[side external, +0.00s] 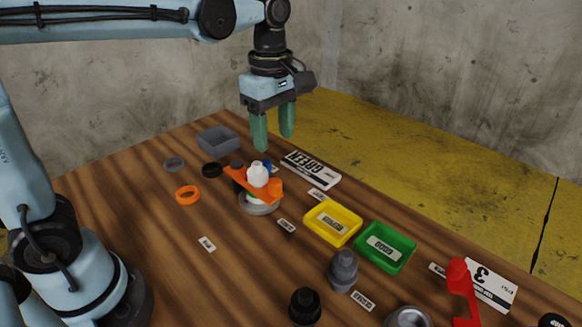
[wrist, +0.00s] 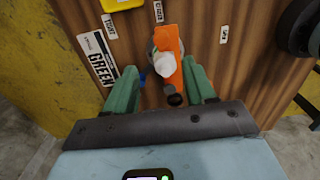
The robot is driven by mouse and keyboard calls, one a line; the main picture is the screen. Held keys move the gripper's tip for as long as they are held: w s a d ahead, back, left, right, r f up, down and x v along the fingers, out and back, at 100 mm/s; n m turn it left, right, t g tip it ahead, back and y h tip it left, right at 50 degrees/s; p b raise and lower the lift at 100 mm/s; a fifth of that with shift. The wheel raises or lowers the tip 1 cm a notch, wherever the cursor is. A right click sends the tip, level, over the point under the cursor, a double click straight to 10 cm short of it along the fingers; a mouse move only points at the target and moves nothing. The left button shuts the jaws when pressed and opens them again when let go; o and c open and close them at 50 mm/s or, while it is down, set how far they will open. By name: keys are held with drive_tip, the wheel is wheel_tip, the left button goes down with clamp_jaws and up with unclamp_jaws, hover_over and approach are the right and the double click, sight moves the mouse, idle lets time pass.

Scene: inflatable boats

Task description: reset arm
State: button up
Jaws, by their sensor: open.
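My gripper (side external: 273,128) hangs over the far side of the wooden table, its two green fingers pointing down, spread apart with nothing between them. In the wrist view the fingers (wrist: 163,92) show at either side of an orange piece. My arm reaches in from the upper left in the side view. Below and in front of the fingers, an orange piece (side external: 238,180) with a white rounded part (side external: 257,174) rests on a grey ring-shaped base (side external: 259,208). The orange piece (wrist: 169,40) and white part (wrist: 167,65) also show in the wrist view, below the fingers.
A grey bin (side external: 218,140), a GREEN box (side external: 311,169), a yellow tray (side external: 333,239) and a green tray (side external: 405,259) stand along the far side. Rings, dark fittings (side external: 343,270), labels and a red part (side external: 460,285) lie around. The left-middle tabletop is mostly clear.

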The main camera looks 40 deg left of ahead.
drive_tip(key=shift+r, duration=0.5)
